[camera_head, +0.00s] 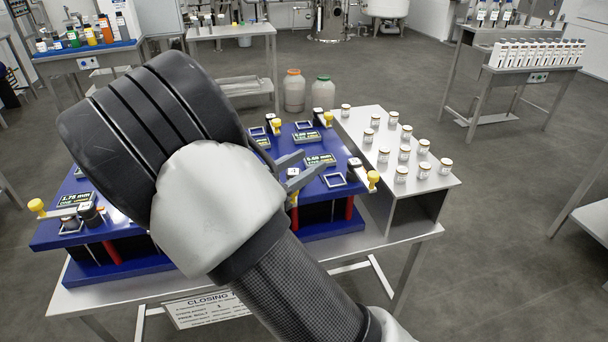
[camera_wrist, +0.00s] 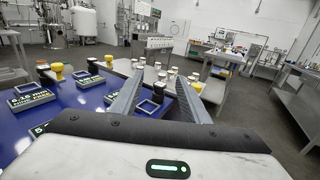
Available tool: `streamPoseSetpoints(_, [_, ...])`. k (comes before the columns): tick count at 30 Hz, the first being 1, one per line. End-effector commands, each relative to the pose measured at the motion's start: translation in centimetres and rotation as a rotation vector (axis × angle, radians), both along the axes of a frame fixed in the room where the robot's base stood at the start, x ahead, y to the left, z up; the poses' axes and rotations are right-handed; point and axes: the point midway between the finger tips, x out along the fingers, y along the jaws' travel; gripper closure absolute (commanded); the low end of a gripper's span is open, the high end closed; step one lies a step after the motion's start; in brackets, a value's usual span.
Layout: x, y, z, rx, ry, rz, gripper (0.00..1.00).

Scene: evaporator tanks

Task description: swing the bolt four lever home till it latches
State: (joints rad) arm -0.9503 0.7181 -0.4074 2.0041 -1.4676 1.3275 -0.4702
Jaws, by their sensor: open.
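A blue bench fixture (camera_head: 110,232) carries several bolt stations with yellow-knobbed levers, square frames and size plates. I cannot read which station is bolt four. The lever nearest my fingers, at the front right, has a yellow knob (camera_head: 373,178) pointing right from a dark pivot; its square frame (camera_head: 334,180) stands empty beside it. My gripper (camera_head: 314,161) is open and empty above the fixture, apart from that lever. In the wrist view my open fingers (camera_wrist: 158,75) straddle the line of sight to this frame (camera_wrist: 148,107); the knob (camera_wrist: 197,87) shows beyond the right finger.
A grey stand (camera_head: 430,183) with several small capped vials adjoins the fixture on the right. Two jars (camera_head: 294,92) stand behind the bench. A "closing" sign (camera_head: 205,308) hangs at the bench front. My arm hides the fixture's middle.

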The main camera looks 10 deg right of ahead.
Motion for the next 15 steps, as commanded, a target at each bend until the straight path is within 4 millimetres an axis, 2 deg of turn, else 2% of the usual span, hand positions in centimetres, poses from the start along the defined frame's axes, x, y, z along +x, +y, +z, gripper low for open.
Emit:
streamPoseSetpoints(1, [0.0, 0.0, 1.4, 0.003, -0.003, 0.0, 0.58])
streamPoseSetpoints(6, [0.0, 0.0, 4.1, 0.003, -0.002, 0.001, 0.58])
streamPoseSetpoints(10, [0.0, 0.0, 5.2, 0.001, 0.0, 0.001, 0.58])
streamPoseSetpoints(15, [0.0, 0.0, 5.5, 0.0, 0.0, 0.0, 0.58])
